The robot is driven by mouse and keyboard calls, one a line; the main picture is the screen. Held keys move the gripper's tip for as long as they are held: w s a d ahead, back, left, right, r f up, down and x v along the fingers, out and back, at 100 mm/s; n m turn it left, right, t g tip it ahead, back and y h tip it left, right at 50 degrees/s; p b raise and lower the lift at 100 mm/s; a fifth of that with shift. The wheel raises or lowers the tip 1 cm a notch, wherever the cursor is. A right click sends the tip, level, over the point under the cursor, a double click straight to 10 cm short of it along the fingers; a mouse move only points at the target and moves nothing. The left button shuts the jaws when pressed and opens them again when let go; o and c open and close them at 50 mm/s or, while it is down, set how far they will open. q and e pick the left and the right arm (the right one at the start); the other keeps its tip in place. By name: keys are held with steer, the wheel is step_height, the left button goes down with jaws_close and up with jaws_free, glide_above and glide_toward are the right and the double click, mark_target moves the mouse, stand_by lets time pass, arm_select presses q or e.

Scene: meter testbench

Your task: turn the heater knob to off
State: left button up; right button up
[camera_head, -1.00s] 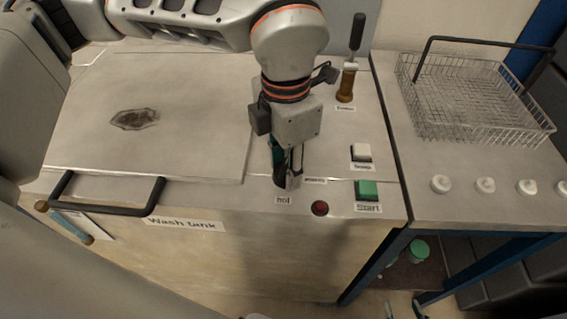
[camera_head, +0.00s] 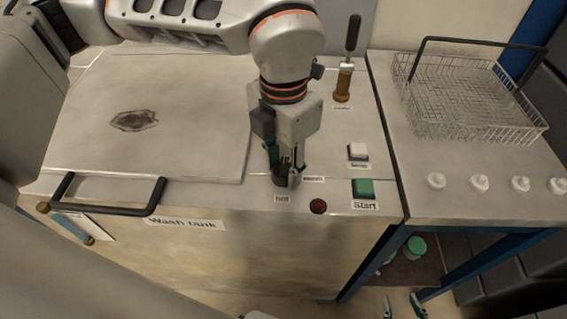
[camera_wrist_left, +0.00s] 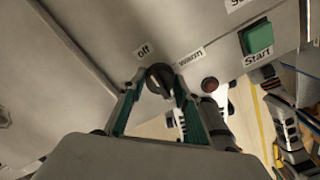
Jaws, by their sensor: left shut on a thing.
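The heater knob (camera_wrist_left: 158,79) is a dark round knob on the top of the wash tank, between an "off" label (camera_wrist_left: 144,51) and a "warm" label (camera_wrist_left: 191,57) in the left wrist view. My left gripper (camera_wrist_left: 155,88) points down at it, with its two fingers on either side, shut on the knob. In the head view the left gripper (camera_head: 287,180) covers most of the knob. The knob's pointer direction cannot be made out. My right gripper is not clearly in view.
A red round lamp (camera_head: 318,206) and a green Start button (camera_head: 363,188) sit right of the gripper. A white button (camera_head: 358,151) and an upright lever (camera_head: 345,75) stand behind. A black handle (camera_head: 107,207) is at the left front. A wire basket (camera_head: 470,100) is on the right bench.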

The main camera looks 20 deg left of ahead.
mark_target(284, 165)
arm_select(q)
steer(key=o, duration=1.1)
steer(key=shift+o, duration=0.2)
step_height(284, 165, up, 12)
